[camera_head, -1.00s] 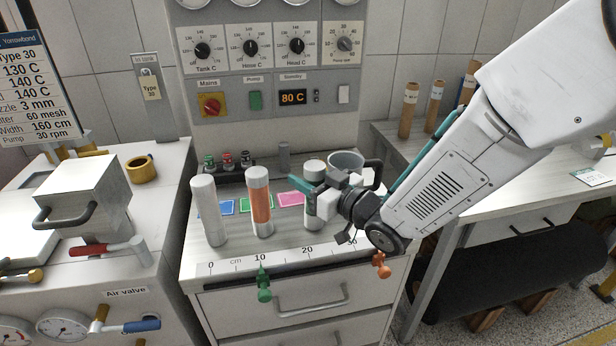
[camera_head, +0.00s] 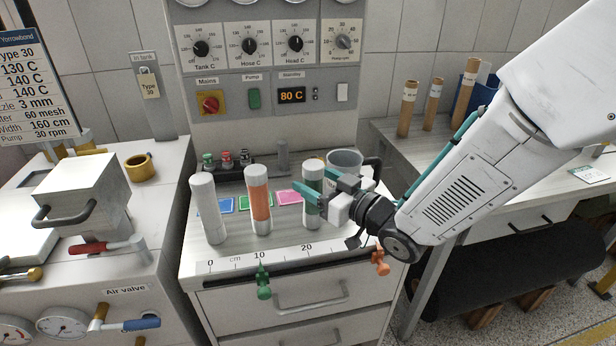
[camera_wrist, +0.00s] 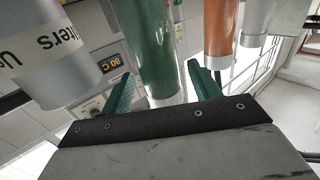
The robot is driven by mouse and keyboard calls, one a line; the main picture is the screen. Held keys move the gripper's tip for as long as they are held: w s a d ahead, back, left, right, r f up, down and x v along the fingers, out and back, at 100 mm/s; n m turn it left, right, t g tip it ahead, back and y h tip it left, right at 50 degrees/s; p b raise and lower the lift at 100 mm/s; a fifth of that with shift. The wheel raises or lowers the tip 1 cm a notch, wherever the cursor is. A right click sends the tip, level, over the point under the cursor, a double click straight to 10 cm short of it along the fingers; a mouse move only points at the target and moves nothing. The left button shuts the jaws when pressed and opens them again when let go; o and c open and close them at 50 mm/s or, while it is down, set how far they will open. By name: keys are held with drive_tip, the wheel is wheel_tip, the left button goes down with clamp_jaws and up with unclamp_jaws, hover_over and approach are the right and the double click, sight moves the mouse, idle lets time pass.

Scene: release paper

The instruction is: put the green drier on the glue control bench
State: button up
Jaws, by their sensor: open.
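The green drier (camera_head: 314,178), a cylinder with a green body and pale ends, stands upright on the glue control bench (camera_head: 200,262), behind the ruler strip at the right. My gripper (camera_head: 313,188) comes from the right at the drier's height, its teal fingers open. In the wrist view, the green drier (camera_wrist: 155,50) shows between the two spread fingers (camera_wrist: 162,88), with a visible gap on each side. Part of the drier is hidden by a finger in the head view.
An orange cylinder (camera_head: 260,200) and a white one (camera_head: 208,208) stand left of the drier. Cardboard tubes (camera_head: 409,108) stand on the right table.

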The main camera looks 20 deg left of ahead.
drive_tip(key=v, duration=0.9)
drive_tip(key=w+d+r+m+t+h, duration=0.1)
drive_tip(key=w+d+m+t+h, duration=0.15)
drive_tip(key=d+h, duration=0.4)
drive_tip(key=w+d+r+m+t+h, duration=0.1)
drive_tip(key=w+d+r+m+h, duration=0.2)
drive_tip(key=d, duration=0.7)
drive_tip(key=s+d+m+g+h, duration=0.1)
drive_tip(key=s+d+m+h, duration=0.15)
drive_tip(key=d, duration=0.35)
drive_tip(key=s+d+m+g+h, duration=0.1)
drive_tip(key=s+d+g+h, duration=0.2)
drive_tip(key=d, duration=0.4)
drive_tip(key=s+d+r+m+g, duration=0.1)
drive_tip(key=s+d+m+g, duration=0.1)
drive_tip(key=s, duration=0.8)
drive_tip(key=s+d+r+m+g+h, duration=0.1)
drive_tip(key=s+d+r+m+g, duration=0.1)
drive_tip(key=s, duration=0.8)
drive_tip(key=shift+s+d+g, duration=0.2)
drive_tip(key=shift+d+g, duration=0.4)
drive_tip(key=shift+g, duration=0.35)
drive_tip(key=shift+r, duration=0.15)
